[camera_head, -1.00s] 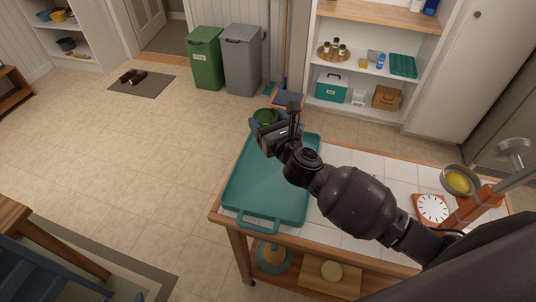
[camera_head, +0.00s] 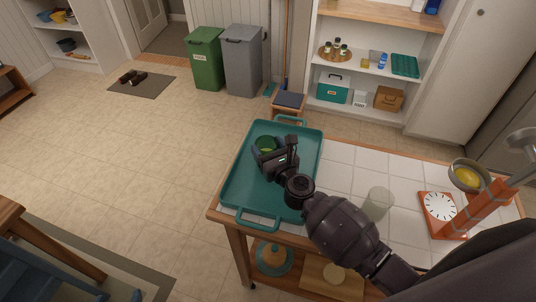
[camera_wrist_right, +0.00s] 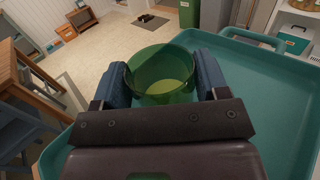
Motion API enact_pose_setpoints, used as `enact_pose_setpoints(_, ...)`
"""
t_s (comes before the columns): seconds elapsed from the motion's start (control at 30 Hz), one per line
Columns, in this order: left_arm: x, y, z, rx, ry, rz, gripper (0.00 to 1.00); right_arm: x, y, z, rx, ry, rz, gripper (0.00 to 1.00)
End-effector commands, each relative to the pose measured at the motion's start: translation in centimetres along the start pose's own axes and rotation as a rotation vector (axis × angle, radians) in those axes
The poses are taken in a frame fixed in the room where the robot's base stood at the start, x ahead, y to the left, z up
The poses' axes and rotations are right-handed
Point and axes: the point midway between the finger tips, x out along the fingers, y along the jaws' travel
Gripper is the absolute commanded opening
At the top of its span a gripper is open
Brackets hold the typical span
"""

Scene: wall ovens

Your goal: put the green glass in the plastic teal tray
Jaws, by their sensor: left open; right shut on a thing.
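The teal tray (camera_head: 240,190) lies on the left end of the white-tiled table, and its floor (camera_wrist_right: 270,110) also shows in the right wrist view. The green glass (camera_head: 263,145) is over the tray's far left part, inside its rim as seen from the head. In the right wrist view, the green glass (camera_wrist_right: 160,75) stands between the two blue fingers of my right gripper (camera_wrist_right: 165,80), which is shut on it. I cannot tell whether its base touches the tray floor. My left gripper is not in view.
A clear glass (camera_head: 378,203) stands on the tiles right of the tray. Further right are a white-faced scale (camera_head: 440,208) and a metal bowl (camera_head: 468,176) with yellow contents. A small stool (camera_head: 289,102) stands behind the table.

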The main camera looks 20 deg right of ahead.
Motion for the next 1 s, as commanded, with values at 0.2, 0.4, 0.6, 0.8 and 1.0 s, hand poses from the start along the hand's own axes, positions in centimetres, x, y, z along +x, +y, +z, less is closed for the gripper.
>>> enact_pose_setpoints(0.2, 0.61, 0.07, 0.35, 0.002, 0.004, 0.001, 0.76, 0.0, -0.01, -1.18, 0.0, 0.0, 0.0, 0.42)
enact_pose_setpoints(0.4, 0.61, 0.05, -0.22, 0.004, 0.014, 0.002, 0.76, 0.01, -0.01, -1.04, 0.0, 0.0, 0.0, 0.42)
enact_pose_setpoints(0.6, 0.81, 0.07, 0.11, 0.004, 0.015, 0.002, 0.76, 0.01, -0.02, -1.52, 0.001, 0.0, 0.0, 0.42)
enact_pose_setpoints(0.8, 0.78, 0.06, 0.19, 0.004, 0.012, 0.002, 0.76, 0.0, -0.03, -1.42, 0.0, 0.0, 0.0, 0.93)
enact_pose_setpoints(1.0, 0.67, 0.04, 0.52, 0.004, 0.006, 0.001, 0.76, 0.0, -0.03, -1.41, 0.0, 0.0, 0.0, 0.93)
